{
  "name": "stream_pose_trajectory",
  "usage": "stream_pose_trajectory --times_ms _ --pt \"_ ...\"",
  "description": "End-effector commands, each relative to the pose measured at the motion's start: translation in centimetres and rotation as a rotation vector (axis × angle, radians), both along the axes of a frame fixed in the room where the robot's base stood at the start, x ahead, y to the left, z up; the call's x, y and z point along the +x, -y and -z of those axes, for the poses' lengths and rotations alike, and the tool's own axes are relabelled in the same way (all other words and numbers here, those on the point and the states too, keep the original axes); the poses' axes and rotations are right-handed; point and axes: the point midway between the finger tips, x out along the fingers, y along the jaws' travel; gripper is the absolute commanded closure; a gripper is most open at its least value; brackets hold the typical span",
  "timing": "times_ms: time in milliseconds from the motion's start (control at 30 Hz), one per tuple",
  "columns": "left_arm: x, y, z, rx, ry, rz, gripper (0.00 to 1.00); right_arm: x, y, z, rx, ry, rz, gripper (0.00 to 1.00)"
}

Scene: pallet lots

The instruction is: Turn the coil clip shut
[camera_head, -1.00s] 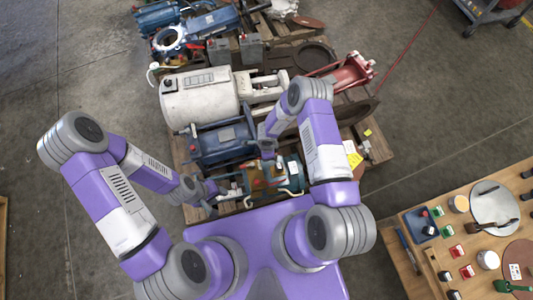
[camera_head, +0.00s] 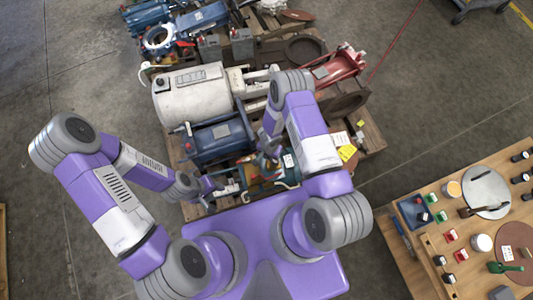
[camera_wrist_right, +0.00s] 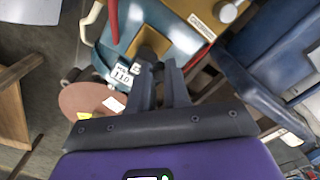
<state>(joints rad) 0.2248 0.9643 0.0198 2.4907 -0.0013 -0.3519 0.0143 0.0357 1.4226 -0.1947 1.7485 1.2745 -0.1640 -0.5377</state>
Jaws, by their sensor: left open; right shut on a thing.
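A teal unit (camera_head: 255,184) lies at the near end of the pallet; it fills the top of the right wrist view (camera_wrist_right: 180,25). A tan square block (camera_wrist_right: 149,42) and a white tag marked 110 (camera_wrist_right: 122,76) show on or beside it. My right gripper (camera_wrist_right: 161,66) is at the teal unit's edge, below the tan block. Its fingers are closed on a small dark part, largely hidden between them, which I cannot clearly identify as the coil clip. In the head view my right gripper (camera_head: 268,150) is over the unit. My left gripper (camera_head: 214,187) is open, left of the unit.
A white tank (camera_head: 190,94) and a blue motor (camera_head: 218,138) lie behind the teal unit on the crowded pallet. A wooden table (camera_head: 420,262) with small parts stands at the right. Bare floor lies left.

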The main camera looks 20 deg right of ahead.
Motion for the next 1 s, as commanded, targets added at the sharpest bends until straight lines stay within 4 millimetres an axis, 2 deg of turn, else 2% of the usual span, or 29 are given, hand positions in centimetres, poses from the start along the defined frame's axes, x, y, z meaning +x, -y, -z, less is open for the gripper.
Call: stream_pose_trajectory --times_ms 200,500,1000 --pt "0.0 0.0 0.2 0.000 0.000 0.000 0.57 -0.4 0.9 0.0 -0.002 -0.001 -0.198 1.00" --pt "0.0 0.0 0.6 0.000 0.000 0.000 0.57 -0.7 1.8 0.1 -0.001 0.000 -0.406 1.00" --pt "0.0 0.0 0.8 0.000 0.000 0.000 0.57 -0.7 2.4 0.0 -0.001 0.001 -0.532 1.00"
